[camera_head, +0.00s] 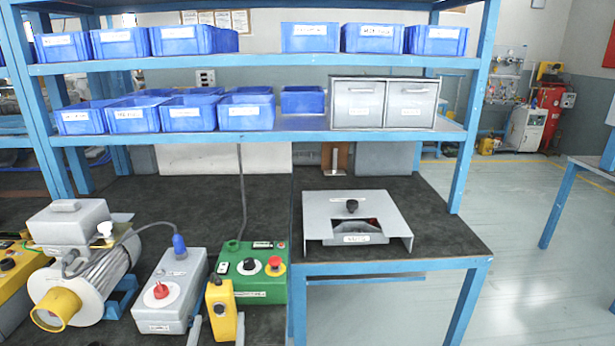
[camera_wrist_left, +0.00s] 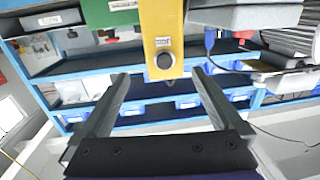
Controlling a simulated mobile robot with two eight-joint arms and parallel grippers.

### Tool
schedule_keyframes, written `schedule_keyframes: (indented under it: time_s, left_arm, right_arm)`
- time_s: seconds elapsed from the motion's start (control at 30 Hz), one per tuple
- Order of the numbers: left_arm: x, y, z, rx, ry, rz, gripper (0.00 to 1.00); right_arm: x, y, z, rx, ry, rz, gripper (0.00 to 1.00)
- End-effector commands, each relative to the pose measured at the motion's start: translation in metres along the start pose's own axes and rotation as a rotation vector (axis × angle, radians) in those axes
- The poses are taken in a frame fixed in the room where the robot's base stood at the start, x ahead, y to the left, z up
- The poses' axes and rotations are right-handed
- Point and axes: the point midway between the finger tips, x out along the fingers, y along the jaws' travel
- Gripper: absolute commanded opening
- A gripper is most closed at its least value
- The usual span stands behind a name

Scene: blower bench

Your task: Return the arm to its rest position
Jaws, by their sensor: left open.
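My left gripper (camera_head: 216,327) shows at the bottom edge of the head view, with two grey fingertips on either side of a yellow control box (camera_head: 221,306). In the left wrist view the left gripper (camera_wrist_left: 160,74) is open, with a wide gap between its fingers. The yellow box with its black knob (camera_wrist_left: 163,60) appears beyond and between the fingertips there, with clear space on both sides. The rest of the left arm is outside the head view. My right gripper is in neither view.
A grey metal stand (camera_head: 320,210) is at right. Shelves with blue bins (camera_head: 246,112) stand above. Dark bench top behind the boxes is clear.

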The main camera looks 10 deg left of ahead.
Motion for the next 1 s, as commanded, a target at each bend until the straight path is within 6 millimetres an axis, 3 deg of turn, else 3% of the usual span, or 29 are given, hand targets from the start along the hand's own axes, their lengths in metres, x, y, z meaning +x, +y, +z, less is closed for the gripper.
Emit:
schedule_keyframes:
  time_s: [0.17,0.3,0.47,0.67,0.7,1.0]
  left_arm:
    - [-0.029,0.050,0.023,0.010,-0.181,0.212,1.00]
    - [-0.086,0.082,0.069,0.046,-0.483,0.380,1.00]
    - [-0.153,0.076,0.114,0.107,-0.801,0.409,1.00]
    - [-0.227,0.036,0.147,0.192,-1.121,0.301,1.00]
    - [-0.234,0.031,0.141,0.200,-1.150,0.281,1.00]
    - [-0.228,0.034,0.052,0.190,-1.110,0.290,1.00]
  right_arm:
    - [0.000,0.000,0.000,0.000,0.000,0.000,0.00]
    - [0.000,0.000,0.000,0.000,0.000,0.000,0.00]
    - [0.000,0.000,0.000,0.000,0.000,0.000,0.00]
    - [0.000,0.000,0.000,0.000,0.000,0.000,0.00]
    - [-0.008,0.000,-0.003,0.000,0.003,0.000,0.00]
    - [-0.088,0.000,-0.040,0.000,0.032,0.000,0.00]
